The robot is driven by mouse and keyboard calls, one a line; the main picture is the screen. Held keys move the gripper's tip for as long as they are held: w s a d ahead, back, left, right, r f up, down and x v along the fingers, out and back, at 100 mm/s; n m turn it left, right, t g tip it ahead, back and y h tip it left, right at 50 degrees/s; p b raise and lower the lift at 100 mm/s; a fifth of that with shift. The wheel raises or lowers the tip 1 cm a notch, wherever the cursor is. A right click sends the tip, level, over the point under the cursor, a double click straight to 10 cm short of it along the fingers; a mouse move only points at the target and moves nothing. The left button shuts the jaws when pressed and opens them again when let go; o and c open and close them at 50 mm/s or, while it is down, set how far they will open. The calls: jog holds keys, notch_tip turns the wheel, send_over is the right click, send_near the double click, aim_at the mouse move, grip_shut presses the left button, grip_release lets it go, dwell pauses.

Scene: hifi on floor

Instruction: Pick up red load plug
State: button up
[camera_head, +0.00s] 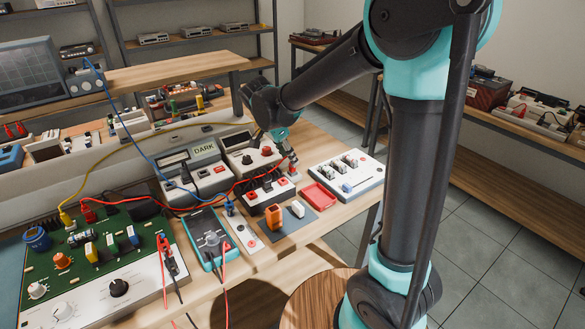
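I cannot tell for sure which red part is the load plug. A small black-topped box (257,201) on the bench carries red parts, and the end of a red cable (205,207) runs to it. My gripper (291,163) hangs just above the right end of this box, pointing down. A little red shows below its fingertips, and I cannot tell whether they touch it. The fingers are too small to read as open or shut. Another red plug (88,213) sits at the left, on the green circuit board (95,245).
Grey instruments (196,170) stand close behind and left of the gripper. A red tray (318,196) and a white box with switches (347,173) lie to its right. An orange block (273,217), a blue multimeter (207,238) and loose cables lie in front.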

aim_at(292, 168)
jog(key=x, duration=0.4)
jog(key=shift+d, duration=0.1)
jog(key=shift+c, duration=0.3)
grip_shut()
